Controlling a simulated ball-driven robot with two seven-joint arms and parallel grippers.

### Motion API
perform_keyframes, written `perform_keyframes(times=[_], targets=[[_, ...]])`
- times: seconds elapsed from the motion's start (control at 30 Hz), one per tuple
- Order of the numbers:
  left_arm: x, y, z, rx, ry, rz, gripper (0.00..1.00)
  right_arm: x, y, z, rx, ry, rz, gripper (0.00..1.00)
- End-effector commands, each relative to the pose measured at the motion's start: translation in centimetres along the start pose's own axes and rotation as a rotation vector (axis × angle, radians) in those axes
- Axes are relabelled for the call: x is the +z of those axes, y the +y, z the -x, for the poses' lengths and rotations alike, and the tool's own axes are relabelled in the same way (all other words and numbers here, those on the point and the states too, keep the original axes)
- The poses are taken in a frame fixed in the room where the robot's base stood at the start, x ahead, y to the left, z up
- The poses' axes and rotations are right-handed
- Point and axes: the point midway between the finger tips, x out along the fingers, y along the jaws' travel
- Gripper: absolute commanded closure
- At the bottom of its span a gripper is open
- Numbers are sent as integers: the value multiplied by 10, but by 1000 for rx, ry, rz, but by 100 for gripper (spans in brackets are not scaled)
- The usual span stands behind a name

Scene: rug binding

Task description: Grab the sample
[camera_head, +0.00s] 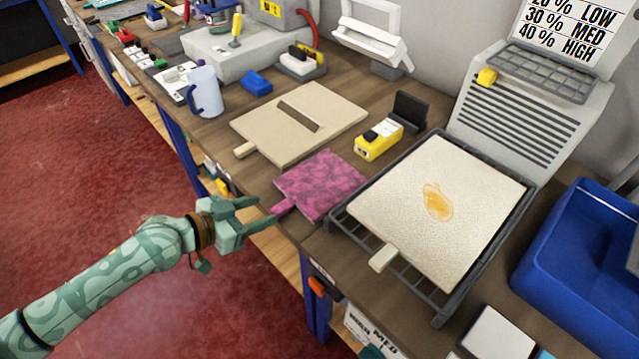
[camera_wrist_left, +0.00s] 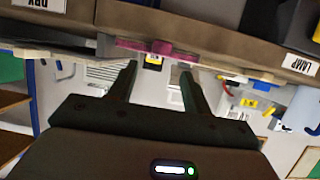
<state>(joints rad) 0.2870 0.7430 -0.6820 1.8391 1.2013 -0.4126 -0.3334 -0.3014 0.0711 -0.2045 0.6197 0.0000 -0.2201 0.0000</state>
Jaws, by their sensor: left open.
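Three flat samples with tabs show in the head view. The pink mottled sample (camera_head: 322,186) lies on the bench, its tab at the front edge. A beige sample (camera_head: 328,106) with a brown strip lies behind it. A cream sample (camera_head: 440,185) with an orange stain rests on a dark wire rack. My left gripper (camera_head: 264,211) is open and empty, just left of the pink tab, its fingers pointing at it. In the left wrist view, the pink sample (camera_wrist_left: 165,47) shows edge-on beyond the open fingers (camera_wrist_left: 158,72). My right gripper does not show clearly.
A yellow device (camera_head: 379,139) stands behind the pink sample. A blue bin (camera_head: 590,270) is at the right, a white-blue mug (camera_head: 205,92) at the left. The wooden bench edge (camera_head: 285,250) is near my gripper. Red floor in front is clear.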

Motion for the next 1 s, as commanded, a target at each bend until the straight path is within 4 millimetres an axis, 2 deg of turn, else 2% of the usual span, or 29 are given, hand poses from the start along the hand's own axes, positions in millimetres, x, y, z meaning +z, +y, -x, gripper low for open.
perform_keyframes(times=[0.17,0.4,0.5,0.7,0.73,0.8,0.9,1.0], targets=[[1,1,-15,0,1,2,51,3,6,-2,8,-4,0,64],[5,2,-52,-1,1,2,51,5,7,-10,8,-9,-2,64],[4,2,-59,-2,1,0,51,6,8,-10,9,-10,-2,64],[3,2,-59,-2,0,-1,51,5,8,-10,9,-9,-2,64],[3,2,-59,-2,0,-1,56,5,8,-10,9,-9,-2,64],[4,2,-59,-2,0,-1,76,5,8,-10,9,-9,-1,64],[4,2,-59,-2,-1,-1,100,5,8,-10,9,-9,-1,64],[3,2,-59,-2,0,0,100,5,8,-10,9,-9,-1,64]])
